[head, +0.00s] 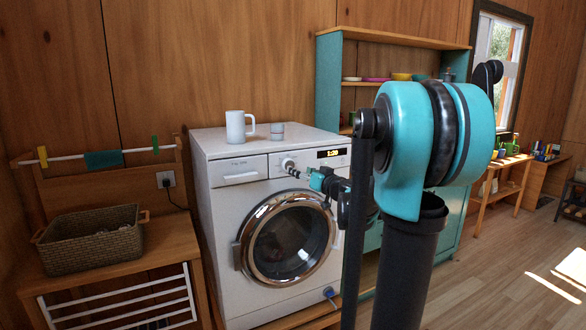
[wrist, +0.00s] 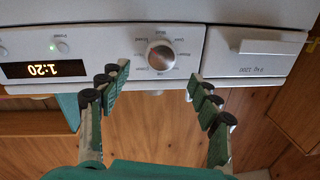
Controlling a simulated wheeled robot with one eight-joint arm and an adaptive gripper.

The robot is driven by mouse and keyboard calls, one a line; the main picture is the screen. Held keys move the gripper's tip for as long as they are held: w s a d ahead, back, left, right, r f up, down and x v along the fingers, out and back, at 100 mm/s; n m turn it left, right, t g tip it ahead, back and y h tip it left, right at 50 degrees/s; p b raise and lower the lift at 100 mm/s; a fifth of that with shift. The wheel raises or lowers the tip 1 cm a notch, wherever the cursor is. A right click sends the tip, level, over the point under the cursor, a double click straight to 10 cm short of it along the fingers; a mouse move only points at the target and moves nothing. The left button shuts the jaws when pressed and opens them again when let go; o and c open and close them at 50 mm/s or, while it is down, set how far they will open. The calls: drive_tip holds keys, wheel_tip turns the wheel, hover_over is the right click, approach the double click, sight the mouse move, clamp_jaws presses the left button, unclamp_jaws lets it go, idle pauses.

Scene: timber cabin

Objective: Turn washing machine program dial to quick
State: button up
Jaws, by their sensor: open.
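The white washing machine (head: 228,205) stands against the timber wall with its round door shut. Its program dial (head: 288,164) is a pale round knob on the front panel, between the drawer and the lit display (head: 331,153). In the wrist view, which is upside down, the dial (wrist: 161,56) is ringed by small labels that I cannot read surely. The display (wrist: 42,69) there reads 1:20. My gripper (wrist: 157,76) is open, its green-padded fingers on either side of the dial and apart from it. In the head view my gripper (head: 297,173) is just in front of the panel, partly covering it.
A wicker basket (head: 90,242) sits on a wooden stand at left. A teal shelf unit (head: 328,80) stands to the right. The floor at far right is open.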

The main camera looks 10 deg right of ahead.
drive_tip(key=x, duration=0.6)
drive_tip(key=c, duration=1.2)
